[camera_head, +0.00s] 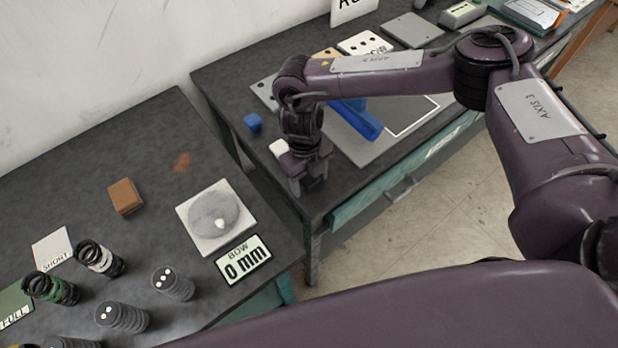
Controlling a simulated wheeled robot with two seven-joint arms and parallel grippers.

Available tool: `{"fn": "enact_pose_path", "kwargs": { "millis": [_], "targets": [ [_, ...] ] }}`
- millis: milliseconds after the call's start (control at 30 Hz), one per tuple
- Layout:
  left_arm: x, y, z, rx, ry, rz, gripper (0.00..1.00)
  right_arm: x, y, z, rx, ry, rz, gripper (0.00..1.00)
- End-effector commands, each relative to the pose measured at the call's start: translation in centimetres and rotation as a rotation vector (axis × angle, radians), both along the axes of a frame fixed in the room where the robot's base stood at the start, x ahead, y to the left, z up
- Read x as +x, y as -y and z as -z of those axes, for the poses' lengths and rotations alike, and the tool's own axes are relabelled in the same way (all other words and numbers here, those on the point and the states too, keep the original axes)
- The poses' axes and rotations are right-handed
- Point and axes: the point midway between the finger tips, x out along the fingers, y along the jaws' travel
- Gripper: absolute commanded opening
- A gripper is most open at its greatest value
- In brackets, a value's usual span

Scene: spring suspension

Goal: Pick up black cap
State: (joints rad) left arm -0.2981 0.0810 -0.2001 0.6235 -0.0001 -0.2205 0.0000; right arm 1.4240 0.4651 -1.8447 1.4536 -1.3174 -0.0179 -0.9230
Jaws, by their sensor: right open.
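My right gripper (308,178) points down at the left front corner of the far workbench. Its jaws are open, low over the bench top. I cannot make out a separate black cap; the gripper hides the spot beneath it. A small white cap-like piece (278,147) stands just left of and behind the gripper. A small blue piece (253,122) lies farther back to the left. My left gripper is not in view.
A blue fixture (355,118) stands on a grey plate right of the gripper, partly behind my arm. The near bench holds several springs (122,317), a brown block (125,197), a round grey disc (213,212) on a white plate and a "0 mm" sign (243,260). A gap separates the benches.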

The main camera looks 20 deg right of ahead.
Motion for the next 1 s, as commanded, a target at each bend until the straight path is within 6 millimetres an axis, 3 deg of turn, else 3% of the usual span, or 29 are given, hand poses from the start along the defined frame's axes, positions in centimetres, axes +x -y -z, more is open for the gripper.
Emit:
{"fn": "enact_pose_path", "kwargs": {
  "millis": [100, 200, 567, 1000],
  "targets": [
    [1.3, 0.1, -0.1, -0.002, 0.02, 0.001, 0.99, 0.0, 0.0, 0.1, 0.001, 0.002, 0.0, 0.62],
    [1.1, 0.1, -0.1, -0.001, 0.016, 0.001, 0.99, 0.0, 0.0, 0.1, 0.001, 0.002, 0.0, 0.62],
    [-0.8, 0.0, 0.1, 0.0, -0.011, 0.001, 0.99, 0.0, -0.1, 0.1, 0.001, 0.002, 0.0, 0.15],
    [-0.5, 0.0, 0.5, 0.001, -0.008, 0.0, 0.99, 0.1, -0.1, -1.0, 0.004, 0.004, 0.0, 0.13]
  ]
}}
